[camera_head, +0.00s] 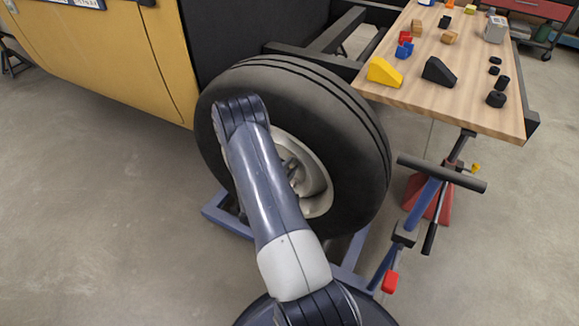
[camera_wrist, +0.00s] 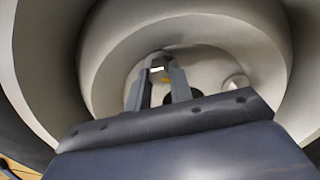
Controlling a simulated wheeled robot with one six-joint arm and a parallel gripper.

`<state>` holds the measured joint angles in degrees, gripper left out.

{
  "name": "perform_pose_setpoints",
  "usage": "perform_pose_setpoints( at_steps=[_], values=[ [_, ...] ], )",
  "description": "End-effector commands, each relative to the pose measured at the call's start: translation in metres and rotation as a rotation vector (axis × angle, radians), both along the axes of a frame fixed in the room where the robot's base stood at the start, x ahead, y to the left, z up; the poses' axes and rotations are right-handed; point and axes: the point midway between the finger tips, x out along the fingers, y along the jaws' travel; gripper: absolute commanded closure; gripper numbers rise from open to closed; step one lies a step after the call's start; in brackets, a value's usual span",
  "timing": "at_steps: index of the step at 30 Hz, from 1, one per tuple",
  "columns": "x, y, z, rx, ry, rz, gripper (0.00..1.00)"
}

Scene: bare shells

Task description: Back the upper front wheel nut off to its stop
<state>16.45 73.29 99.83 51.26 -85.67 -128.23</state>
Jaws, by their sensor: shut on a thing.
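The front wheel stands upright, with a black tyre (camera_head: 352,130) and a pale grey rim (camera_head: 318,178). My arm crosses in front of the rim in the head view and hides part of it. In the wrist view my gripper (camera_wrist: 158,76) reaches into the rim's dished centre (camera_wrist: 110,75). Its two grey fingers are shut on the upper wheel nut (camera_wrist: 157,69), of which only a small bright patch shows between the tips. How far the nut is turned cannot be told. A pale round stub (camera_wrist: 236,82) sits to the right on the rim.
A wooden bench (camera_head: 480,110) at the right holds a yellow wedge (camera_head: 384,72), a black wedge (camera_head: 438,71) and several small parts. A blue stand with a dark crossbar (camera_head: 440,172) is right of the wheel. Yellow bodywork (camera_head: 120,50) is at the left. The left floor is clear.

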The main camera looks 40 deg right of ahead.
Motion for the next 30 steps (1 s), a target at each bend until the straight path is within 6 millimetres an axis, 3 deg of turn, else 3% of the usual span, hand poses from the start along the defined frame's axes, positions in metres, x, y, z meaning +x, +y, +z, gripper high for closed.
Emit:
perform_pose_setpoints(
  at_steps=[15, 16, 18, 23, 30],
  values=[
    [-0.0005, 0.0002, -0.0010, -0.007, 0.022, 0.000, 1.00],
    [-0.0005, 0.0002, -0.0010, -0.007, 0.022, 0.000, 0.77],
    [-0.0006, 0.0002, -0.0009, -0.007, 0.022, 0.000, 0.71],
    [-0.0004, 0.0001, -0.0005, -0.007, 0.020, -0.001, 0.58],
    [-0.0003, 0.0005, -0.0001, -0.008, 0.018, 0.000, 0.57]
  ],
)
